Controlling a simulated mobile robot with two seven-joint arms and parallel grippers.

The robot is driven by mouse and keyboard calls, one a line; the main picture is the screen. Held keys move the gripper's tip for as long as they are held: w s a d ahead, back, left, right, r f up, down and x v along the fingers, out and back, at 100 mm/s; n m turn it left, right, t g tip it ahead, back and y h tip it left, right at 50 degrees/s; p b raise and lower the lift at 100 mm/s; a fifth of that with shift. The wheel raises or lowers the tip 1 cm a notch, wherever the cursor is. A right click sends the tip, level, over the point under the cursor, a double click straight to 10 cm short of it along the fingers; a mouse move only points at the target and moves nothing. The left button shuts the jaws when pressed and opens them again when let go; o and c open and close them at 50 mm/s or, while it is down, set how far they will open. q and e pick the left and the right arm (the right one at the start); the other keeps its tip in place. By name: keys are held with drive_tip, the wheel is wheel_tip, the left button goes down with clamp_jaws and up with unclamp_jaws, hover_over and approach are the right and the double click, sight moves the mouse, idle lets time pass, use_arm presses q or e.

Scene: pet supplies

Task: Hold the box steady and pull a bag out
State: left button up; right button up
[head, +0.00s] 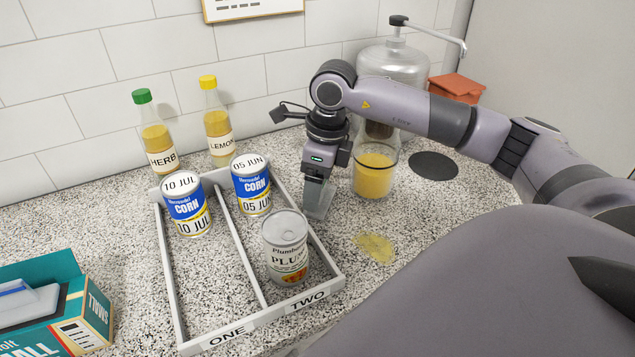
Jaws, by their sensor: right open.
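A teal box (75,316) with white lettering stands at the lower left, cut off by the picture edge. Its top is open, and a pale grey and blue item (22,303) shows inside; I cannot tell whether it is a bag. My right gripper (316,212) is open and points down at the right edge of the can tray, behind the plum can and far to the right of the box. I see nothing between its fingers. My left gripper is not in view.
A grey two-lane tray (233,337) holds two blue corn cans (186,205) (251,187) and a plum can (286,247). Herb (157,135) and lemon (217,125) bottles stand behind. A yellow-filled jar (374,175), a pump dispenser (395,62) and a yellow spill (375,247) are right.

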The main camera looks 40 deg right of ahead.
sight(326, 199)
wheel_tip(326, 199, up, 12)
drive_tip(key=s, duration=0.1)
drive_tip(key=shift+d, duration=0.45)
drive_tip(key=shift+s+f, duration=0.1)
drive_tip(key=shift+s, duration=0.05)
